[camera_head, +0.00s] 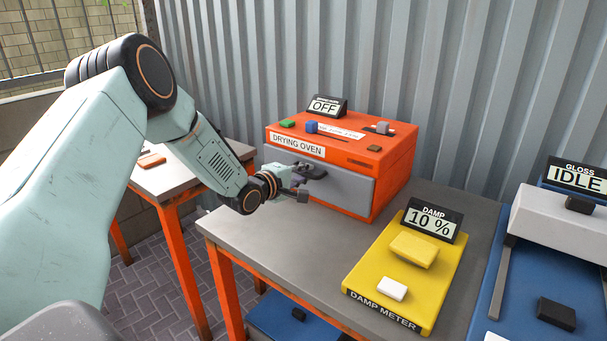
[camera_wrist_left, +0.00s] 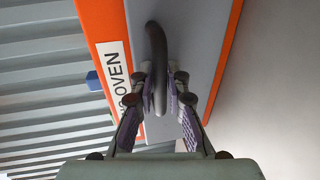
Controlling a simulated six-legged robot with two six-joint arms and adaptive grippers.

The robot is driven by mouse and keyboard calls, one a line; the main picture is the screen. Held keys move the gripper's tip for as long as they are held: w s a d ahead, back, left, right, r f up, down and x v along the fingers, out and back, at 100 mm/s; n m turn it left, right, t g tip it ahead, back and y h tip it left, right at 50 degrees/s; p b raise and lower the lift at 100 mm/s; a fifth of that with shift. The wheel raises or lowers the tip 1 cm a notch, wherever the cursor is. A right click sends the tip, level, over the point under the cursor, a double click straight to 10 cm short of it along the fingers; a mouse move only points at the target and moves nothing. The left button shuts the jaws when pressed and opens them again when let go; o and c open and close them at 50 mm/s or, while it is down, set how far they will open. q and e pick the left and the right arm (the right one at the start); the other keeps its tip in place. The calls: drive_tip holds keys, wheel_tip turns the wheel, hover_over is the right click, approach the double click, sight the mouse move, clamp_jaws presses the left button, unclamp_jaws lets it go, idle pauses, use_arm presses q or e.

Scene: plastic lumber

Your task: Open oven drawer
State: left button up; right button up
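The orange drying oven (camera_head: 392,151) stands on a grey table against the corrugated wall. Its grey drawer front (camera_head: 343,192) looks flush with the body, so the drawer appears shut. A dark curved handle (camera_wrist_left: 155,50) on the drawer front shows in the left wrist view. My left gripper (camera_head: 304,182) is at the drawer front, with one finger above and one below the handle. In the left wrist view the fingers (camera_wrist_left: 160,100) stand apart with the handle between them. I cannot tell whether the pads touch it. My right gripper is not in view.
A yellow damp meter (camera_head: 362,286) reading 10 % sits front right of the oven. A gloss meter (camera_head: 545,222) stands at far right. Bare tabletop (camera_head: 290,245) lies before the drawer.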

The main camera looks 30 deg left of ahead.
use_arm(q)
drive_tip(key=shift+s+a, duration=0.1)
drive_tip(key=shift+a, duration=0.05)
clamp_jaws()
idle(0.5)
